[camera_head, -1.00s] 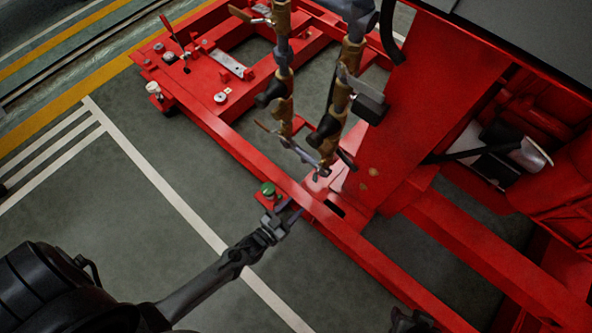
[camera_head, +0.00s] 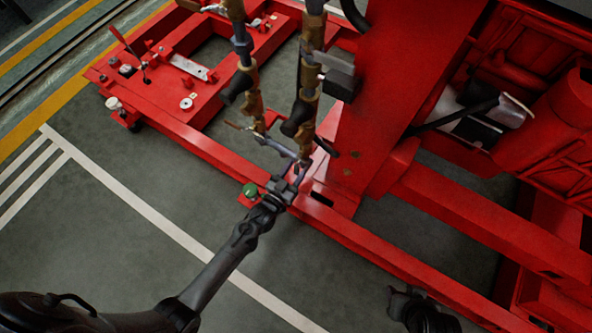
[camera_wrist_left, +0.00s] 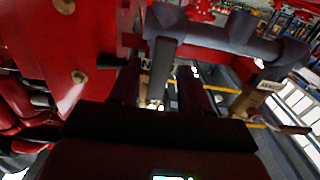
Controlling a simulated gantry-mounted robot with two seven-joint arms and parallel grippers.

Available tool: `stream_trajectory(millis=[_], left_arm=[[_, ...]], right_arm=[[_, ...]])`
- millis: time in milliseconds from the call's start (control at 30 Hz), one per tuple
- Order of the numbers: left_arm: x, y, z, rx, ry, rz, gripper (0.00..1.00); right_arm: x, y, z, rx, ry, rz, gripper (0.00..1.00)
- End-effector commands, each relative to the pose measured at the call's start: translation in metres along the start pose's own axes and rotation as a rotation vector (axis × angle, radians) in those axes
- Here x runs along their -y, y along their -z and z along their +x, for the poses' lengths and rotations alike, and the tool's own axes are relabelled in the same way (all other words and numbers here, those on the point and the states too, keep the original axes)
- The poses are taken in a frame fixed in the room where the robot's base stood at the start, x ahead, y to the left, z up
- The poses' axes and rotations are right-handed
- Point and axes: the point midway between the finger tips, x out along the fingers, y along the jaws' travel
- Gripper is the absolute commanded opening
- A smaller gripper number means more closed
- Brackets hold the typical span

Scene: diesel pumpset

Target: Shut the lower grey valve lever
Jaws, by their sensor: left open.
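In the left wrist view a grey lever (camera_wrist_left: 162,65) hangs from a grey pipe (camera_wrist_left: 215,35) and shows between the two dark fingers of my left gripper (camera_wrist_left: 158,88). The fingers are apart, one on each side of it; I cannot tell whether they touch it. In the head view my left gripper (camera_head: 298,174) is at the lower end of the valve pipework, by the grey lower pipe (camera_head: 277,146), and largely hides the lever there. A dark part of my right arm (camera_head: 420,311) shows at the bottom right; its fingers cannot be made out.
Two brass-coloured valve columns (camera_head: 304,97) stand above my left gripper. The red frame rail (camera_head: 375,250) runs below it, with a green knob (camera_head: 250,190) beside the wrist. A tan lever (camera_head: 237,126) sticks out left. The grey floor (camera_head: 100,240) at left is open.

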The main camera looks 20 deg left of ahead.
Motion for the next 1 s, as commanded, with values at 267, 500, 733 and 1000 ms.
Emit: stream_trajectory(millis=[267, 500, 733, 1000], left_arm=[[-0.0002, 0.0005, 0.0067, 0.000, 0.000, 0.000, 0.47], [-0.0001, 0.0004, 0.0064, 0.000, 0.000, 0.000, 0.32], [0.0001, 0.0003, 0.0062, 0.000, 0.000, 0.000, 0.00], [-0.0001, 0.0005, 0.0054, 0.001, 0.000, -0.002, 0.00]], right_arm=[[-0.0006, -0.0010, 0.0032, 0.000, -0.002, -0.002, 0.43], [-0.0002, -0.0007, 0.0030, -0.001, 0.000, 0.001, 0.43], [0.0012, -0.0003, 0.0028, -0.002, 0.004, 0.006, 0.43], [0.0017, 0.0001, 0.0020, -0.002, 0.006, 0.008, 0.43]])
